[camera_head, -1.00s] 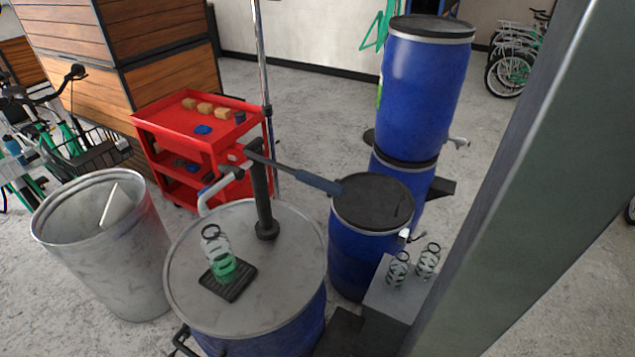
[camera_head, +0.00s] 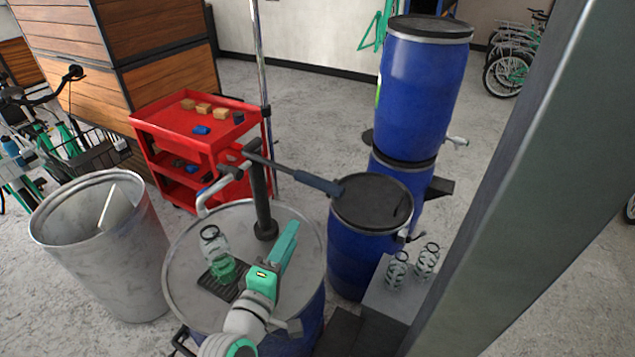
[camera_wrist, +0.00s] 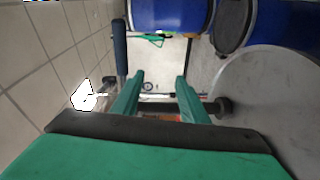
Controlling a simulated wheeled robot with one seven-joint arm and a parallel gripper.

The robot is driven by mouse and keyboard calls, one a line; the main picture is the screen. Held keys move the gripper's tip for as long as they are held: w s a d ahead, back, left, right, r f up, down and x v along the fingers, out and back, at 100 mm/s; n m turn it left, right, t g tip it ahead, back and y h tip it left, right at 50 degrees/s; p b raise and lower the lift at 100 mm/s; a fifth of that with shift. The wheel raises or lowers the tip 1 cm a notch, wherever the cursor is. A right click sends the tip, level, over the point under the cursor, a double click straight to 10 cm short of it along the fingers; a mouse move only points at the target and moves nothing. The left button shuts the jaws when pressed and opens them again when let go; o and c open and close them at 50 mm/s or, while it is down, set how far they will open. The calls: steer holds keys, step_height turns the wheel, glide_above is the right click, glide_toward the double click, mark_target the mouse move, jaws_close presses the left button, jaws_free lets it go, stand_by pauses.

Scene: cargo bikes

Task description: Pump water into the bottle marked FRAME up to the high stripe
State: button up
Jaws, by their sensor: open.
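A clear bottle (camera_head: 214,246) with a green lower part stands on a dark drip tray (camera_head: 212,287) on the barrel lid (camera_head: 185,255). No FRAME mark or stripe is legible on it. The hand pump's dark column (camera_head: 262,200) rises behind the tray, with a pale spout (camera_head: 208,196) bending down over the bottle. Its lever carries a blue grip (camera_head: 320,184) pointing right. My gripper (camera_head: 290,232) is above the lid, right of the bottle and below the lever, touching neither. In the wrist view its green fingers (camera_wrist: 160,78) are apart and empty; the blue grip (camera_wrist: 119,45) shows at left.
Two more clear bottles (camera_head: 398,270) (camera_head: 427,260) stand on a grey box (camera_head: 385,302) at right. Blue barrels (camera_head: 425,90) are stacked behind. A metal bin (camera_head: 100,265) stands left. A red cart (camera_head: 190,150) is behind the pump. A grey post (camera_head: 510,170) blocks the right side.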

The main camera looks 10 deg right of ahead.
mark_target(314, 186)
step_height(314, 186, up, 8)
steer(key=d+m+g+h, duration=0.1)
steer(key=h, duration=0.2)
steer(key=x, duration=1.1)
steer(key=shift+w+d+f, duration=0.1)
jaws_close()
